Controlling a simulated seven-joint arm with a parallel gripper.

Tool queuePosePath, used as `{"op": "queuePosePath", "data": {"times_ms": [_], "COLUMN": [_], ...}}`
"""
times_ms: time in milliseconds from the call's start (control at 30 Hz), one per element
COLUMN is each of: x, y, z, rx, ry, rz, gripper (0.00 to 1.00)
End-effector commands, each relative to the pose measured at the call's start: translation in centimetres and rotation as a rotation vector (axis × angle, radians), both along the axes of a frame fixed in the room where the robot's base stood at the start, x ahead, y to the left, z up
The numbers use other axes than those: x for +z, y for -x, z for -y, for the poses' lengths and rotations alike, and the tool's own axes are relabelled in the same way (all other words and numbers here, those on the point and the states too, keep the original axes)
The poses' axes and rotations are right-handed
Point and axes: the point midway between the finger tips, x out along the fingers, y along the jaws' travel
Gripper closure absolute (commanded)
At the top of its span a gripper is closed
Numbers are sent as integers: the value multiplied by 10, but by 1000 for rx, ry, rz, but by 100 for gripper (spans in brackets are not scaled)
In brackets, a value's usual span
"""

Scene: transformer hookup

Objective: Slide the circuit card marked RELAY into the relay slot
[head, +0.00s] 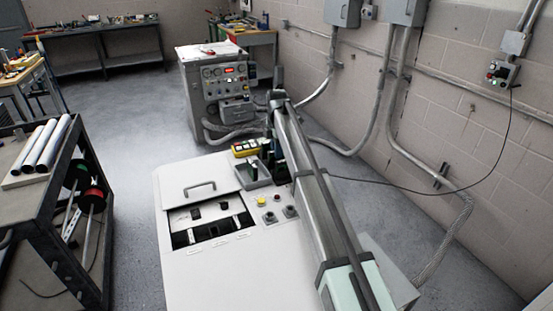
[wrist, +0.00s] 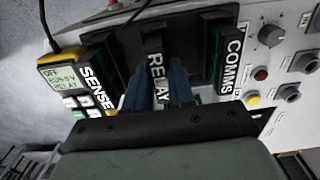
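The RELAY card (wrist: 155,60) is dark with a white label. It stands in the middle of a row in the wrist view, between the SENSE card (wrist: 98,65) and the COMMS card (wrist: 228,62). My gripper (wrist: 158,90) has blue fingers on both sides of the RELAY card; whether they press on it is unclear. In the head view my gripper (head: 277,165) is low at the grey card tray (head: 256,184), and the cards are mostly hidden there. The slot bay (head: 212,229) is an opening with dark slots in the white cabinet top; its labels are too small to read.
A cover plate with a handle (head: 200,188) lies just behind the slot bay. A yellow meter (head: 245,148) with a cable sits behind the tray. Knobs and buttons (head: 269,217) lie between bay and arm. The front of the cabinet top (head: 240,278) is clear.

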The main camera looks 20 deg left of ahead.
Motion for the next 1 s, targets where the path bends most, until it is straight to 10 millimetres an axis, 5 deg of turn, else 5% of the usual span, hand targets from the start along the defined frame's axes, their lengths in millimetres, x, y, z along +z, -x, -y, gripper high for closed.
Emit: {"op": "queuePosePath", "data": {"times_ms": [233,1000], "x": [0,30], "y": [0,0], "z": [0,0], "rx": [0,0], "ry": [0,-1], "rz": [0,1], "gripper": [100,100]}}
